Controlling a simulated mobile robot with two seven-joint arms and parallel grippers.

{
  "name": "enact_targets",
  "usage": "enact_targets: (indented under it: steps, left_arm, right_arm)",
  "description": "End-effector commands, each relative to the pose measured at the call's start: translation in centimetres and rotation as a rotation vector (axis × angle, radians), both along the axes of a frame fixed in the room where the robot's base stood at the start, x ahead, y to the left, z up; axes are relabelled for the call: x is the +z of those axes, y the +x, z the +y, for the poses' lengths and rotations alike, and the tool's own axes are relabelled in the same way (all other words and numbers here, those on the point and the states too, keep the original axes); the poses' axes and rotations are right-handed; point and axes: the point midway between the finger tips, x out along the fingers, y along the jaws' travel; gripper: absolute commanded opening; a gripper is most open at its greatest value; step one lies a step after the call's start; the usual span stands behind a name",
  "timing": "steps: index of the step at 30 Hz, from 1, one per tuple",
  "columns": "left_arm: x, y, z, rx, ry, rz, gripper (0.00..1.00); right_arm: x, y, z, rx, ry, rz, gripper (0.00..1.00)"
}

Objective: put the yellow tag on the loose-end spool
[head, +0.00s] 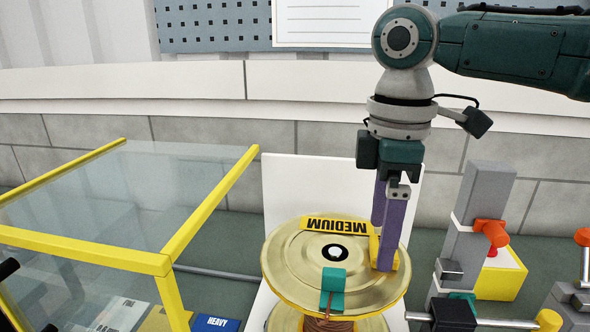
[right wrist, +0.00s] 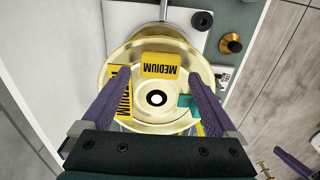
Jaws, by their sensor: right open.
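The spool (head: 290,262) has a gold flange facing up, a dark hub hole with a white centre, and copper wire below. A teal clip (head: 332,283) sits at its front rim, with a copper strand at it. A yellow MEDIUM label (head: 335,226) lies along the flange's back edge. The yellow tag (right wrist: 160,65), also lettered MEDIUM, rests on the flange's right side in the head view. My right gripper (head: 383,262) points down, its purple fingers open on either side of the tag. A purple piece (right wrist: 293,163) in the wrist view looks like a left gripper finger.
A clear case with a yellow frame (head: 100,258) stands left of the spool, with cards and a blue HEAVY label (head: 215,323) low down. A grey post with an orange knob (head: 489,232) and a yellow block (head: 503,274) stand close on the right. A white panel is behind the spool.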

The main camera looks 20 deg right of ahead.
Motion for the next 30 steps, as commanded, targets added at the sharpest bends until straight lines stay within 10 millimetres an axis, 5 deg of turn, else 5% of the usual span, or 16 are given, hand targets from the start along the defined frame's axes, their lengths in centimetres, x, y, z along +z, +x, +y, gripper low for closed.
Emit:
enact_targets:
  steps: [9, 15, 30]
  left_arm:
    - [-1.4, 0.0, -0.2, 0.006, -0.008, 0.000, 0.00]
    - [-1.7, 0.0, -0.2, 0.006, -0.008, 0.000, 0.00]
    - [-1.8, 0.0, 0.0, 0.002, -0.002, 0.000, 0.00]
  right_arm:
    - [7.0, 0.1, 0.0, 0.001, 0.002, -0.007, 0.93]
    - [9.9, 0.1, 0.0, 0.001, 0.002, -0.003, 0.93]
    - [10.7, 0.0, 0.0, 0.000, 0.001, -0.001, 0.93]
